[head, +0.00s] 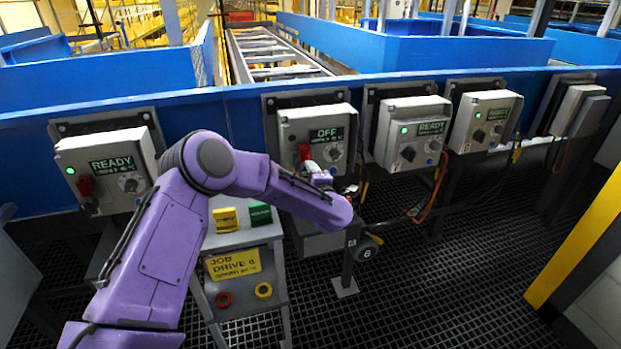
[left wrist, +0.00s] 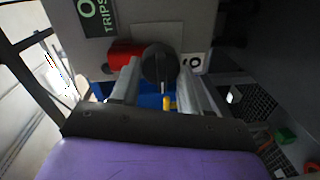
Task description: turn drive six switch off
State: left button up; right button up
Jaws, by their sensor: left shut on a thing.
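The drive six switch box (head: 288,127) is grey, and its display (head: 326,134) reads OFF. A red piece (head: 304,151) shows on the left of its face. My left gripper (head: 312,168) is at the lower front of this box, with my arm partly covering it. In the left wrist view my two fingers (left wrist: 162,84) are on either side of the dark round switch knob (left wrist: 158,62), shut on it. My right gripper is not in view.
Other switch boxes stand along the blue rail: a READY box (head: 70,150) at left and READY boxes (head: 391,120) at right. A stand with a yellow JOB DRIVE 6 sign (head: 233,263) is below my arm. Open grating floor (head: 440,290) lies at right.

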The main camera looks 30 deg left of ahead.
pick_arm(q)
jog(key=shift+f, duration=0.1)
dwell(0.3)
jog(key=o, duration=1.1)
jog(key=shift+c, duration=0.2)
jog(key=shift+s, duration=0.1)
jog(key=b+v, duration=0.1)
jog(key=v, duration=0.9)
jog(key=shift+s, duration=0.2)
jog(key=shift+d, duration=0.1)
